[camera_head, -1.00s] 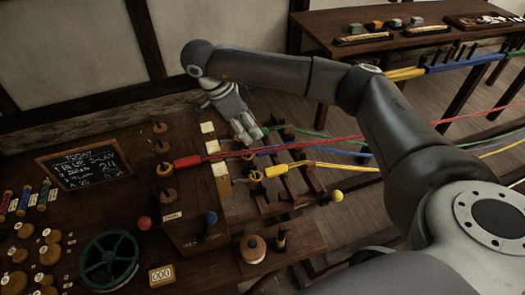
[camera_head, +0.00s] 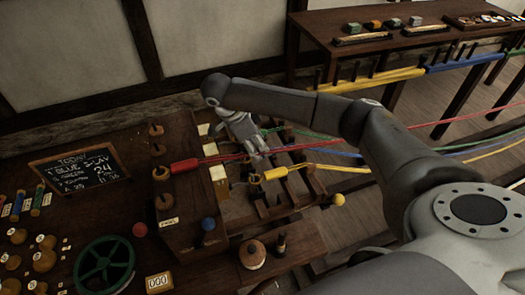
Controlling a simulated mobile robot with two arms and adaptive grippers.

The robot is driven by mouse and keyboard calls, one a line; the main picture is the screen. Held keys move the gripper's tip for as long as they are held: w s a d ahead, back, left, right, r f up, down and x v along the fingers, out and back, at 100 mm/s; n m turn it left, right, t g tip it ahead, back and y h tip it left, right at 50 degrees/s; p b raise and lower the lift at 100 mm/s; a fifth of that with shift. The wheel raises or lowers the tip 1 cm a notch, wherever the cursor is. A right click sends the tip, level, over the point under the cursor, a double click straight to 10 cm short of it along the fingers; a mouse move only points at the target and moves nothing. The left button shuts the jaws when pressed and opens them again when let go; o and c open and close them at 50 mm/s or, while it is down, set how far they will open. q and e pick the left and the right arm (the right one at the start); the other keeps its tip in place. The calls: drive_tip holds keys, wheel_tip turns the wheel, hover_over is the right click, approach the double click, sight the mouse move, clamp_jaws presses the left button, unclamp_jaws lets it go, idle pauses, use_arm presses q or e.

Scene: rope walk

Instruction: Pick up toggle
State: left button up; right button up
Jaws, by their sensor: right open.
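My right gripper (camera_head: 259,150) is above the dark wooden rack (camera_head: 262,212) where the coloured ropes end, with its fingers pointing down. It is open, and I see nothing held in it. A red sleeve (camera_head: 185,166) on the red rope lies left of the gripper, and a yellow sleeve (camera_head: 275,174) on the yellow rope lies just below the fingers. Small wooden pieces sit around the rack, and I cannot tell which of them is the toggle. The gripper hides part of the rack and of the green and blue ropes. My left gripper is out of view.
A wooden block with several round knobs (camera_head: 156,130) stands left of the rack. Red, blue and yellow balls, a green wheel (camera_head: 104,265), a chalkboard (camera_head: 80,167) and a 000 counter (camera_head: 159,282) are nearby. Taut ropes run right. A back table (camera_head: 330,22) holds small blocks.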

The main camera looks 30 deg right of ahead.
drive_tip(key=shift+p+x, duration=0.4)
drive_tip(key=shift+x, duration=0.7)
drive_tip(key=shift+d+f, duration=0.3)
drive_tip(key=shift+f, duration=0.2)
drive_tip(key=c, duration=1)
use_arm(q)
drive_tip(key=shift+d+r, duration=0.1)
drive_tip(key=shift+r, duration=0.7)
use_arm(e)
drive_tip(key=shift+o, duration=0.2)
drive_tip(key=shift+r, duration=0.1)
drive_tip(key=shift+r, duration=0.55)
drive_tip(key=r, duration=0.1)
drive_tip(key=r+b, duration=0.1)
drive_tip(key=s+r, duration=0.1)
drive_tip(key=shift+a, duration=0.35)
use_arm(q)
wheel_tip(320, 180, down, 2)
drive_tip(key=shift+b, duration=0.45)
use_arm(e)
drive_tip(key=s+a+r, duration=0.7)
drive_tip(key=s+r, duration=0.1)
drive_tip(key=s, duration=0.3)
drive_tip(key=shift+r, duration=0.4)
